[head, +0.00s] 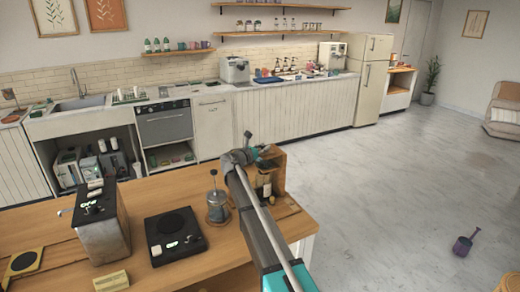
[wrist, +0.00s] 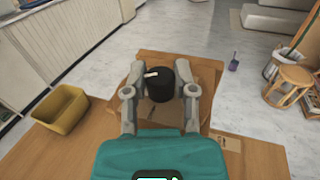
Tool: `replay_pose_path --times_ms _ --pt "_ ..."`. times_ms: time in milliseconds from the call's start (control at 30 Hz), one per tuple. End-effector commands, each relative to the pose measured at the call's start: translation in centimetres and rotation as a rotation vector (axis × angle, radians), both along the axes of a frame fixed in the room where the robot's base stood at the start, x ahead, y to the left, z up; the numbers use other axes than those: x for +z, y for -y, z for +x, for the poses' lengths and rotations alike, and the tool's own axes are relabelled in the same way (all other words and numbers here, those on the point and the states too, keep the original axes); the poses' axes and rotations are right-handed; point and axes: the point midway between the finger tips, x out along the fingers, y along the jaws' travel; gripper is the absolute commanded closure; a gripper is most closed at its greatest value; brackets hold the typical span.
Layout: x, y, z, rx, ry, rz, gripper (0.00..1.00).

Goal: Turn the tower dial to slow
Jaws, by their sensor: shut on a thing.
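The tower dial is a black round knob (wrist: 161,85) with a white pointer mark on its top, seen in the wrist view. The mark points to the left in that view. My gripper (wrist: 160,90) has one finger on each side of the knob and is shut on it. In the head view my gripper (head: 262,154) is at the top of the wooden tower (head: 280,172) near the counter's right end. The knob is hidden there by my arm. I cannot read any dial setting.
A glass press (head: 217,206), a black scale (head: 175,234) and a metal box-shaped machine (head: 102,238) stand on the wooden counter left of my arm. A yellow bin (wrist: 60,108) is at the left in the wrist view. Open floor lies beyond the counter.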

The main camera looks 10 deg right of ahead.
Motion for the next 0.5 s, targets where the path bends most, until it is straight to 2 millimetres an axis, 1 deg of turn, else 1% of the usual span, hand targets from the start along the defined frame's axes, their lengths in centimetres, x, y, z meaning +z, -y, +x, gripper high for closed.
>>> replay_pose_path --times_ms 33,200,233,300,400,500 --pt "-0.07 0.45 -0.27 -0.011 -0.001 0.002 1.00" --pt "-0.08 0.53 -0.30 -0.011 0.000 0.002 1.00" --pt "-0.08 0.55 -0.31 -0.012 0.000 0.002 0.59" --pt "-0.08 0.55 -0.32 -0.012 0.000 0.002 0.46" --pt "-0.07 0.48 -0.27 -0.009 0.000 0.002 0.29" --pt "-0.06 0.39 -0.21 -0.007 0.000 0.002 0.29"
